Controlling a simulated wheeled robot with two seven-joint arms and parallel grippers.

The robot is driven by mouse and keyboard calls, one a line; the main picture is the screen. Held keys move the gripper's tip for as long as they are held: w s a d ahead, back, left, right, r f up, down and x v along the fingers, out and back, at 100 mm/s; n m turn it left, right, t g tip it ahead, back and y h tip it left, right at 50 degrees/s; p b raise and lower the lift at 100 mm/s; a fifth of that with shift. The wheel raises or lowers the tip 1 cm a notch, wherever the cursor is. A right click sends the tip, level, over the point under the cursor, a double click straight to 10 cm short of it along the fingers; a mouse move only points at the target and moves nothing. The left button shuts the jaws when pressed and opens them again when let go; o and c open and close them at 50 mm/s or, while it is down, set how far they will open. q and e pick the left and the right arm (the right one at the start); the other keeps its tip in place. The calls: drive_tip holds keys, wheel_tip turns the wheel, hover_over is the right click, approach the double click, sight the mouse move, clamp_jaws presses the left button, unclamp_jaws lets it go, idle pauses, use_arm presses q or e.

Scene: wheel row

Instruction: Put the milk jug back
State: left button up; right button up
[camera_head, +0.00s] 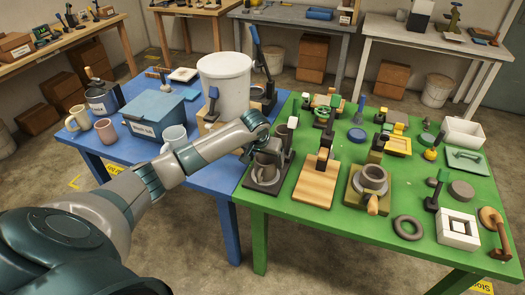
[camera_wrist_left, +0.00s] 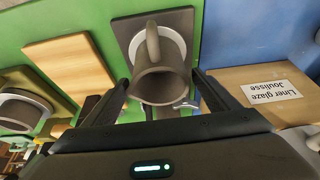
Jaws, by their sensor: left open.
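A grey-brown jug with a handle (camera_head: 267,167), which I take for the milk jug, stands on a dark base (camera_head: 262,188) at the left edge of the green table. In the left wrist view the jug (camera_wrist_left: 162,82) stands over a white round patch on the dark board (camera_wrist_left: 186,20). My left gripper (camera_wrist_left: 165,95) is open, its fingers on either side of the jug. I see gaps beside the jug; contact is not visible. In the head view the left gripper (camera_head: 262,145) is at the jug, partly hiding it. My right gripper is not in view.
A wooden board (camera_head: 315,180) and a grey ring-shaped part on a stand (camera_head: 372,180) are right of the jug. The blue table holds a white bucket (camera_head: 225,82), a blue box (camera_head: 150,115) and mugs (camera_head: 106,132). A labelled tan box (camera_wrist_left: 262,92) is close to the fingers.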

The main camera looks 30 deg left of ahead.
use_arm(q)
drive_tip(key=b+v, duration=0.1)
drive_tip(key=v, duration=0.7)
drive_tip(key=shift+r, duration=0.15)
drive_tip(key=shift+s, duration=0.1)
idle(0.4)
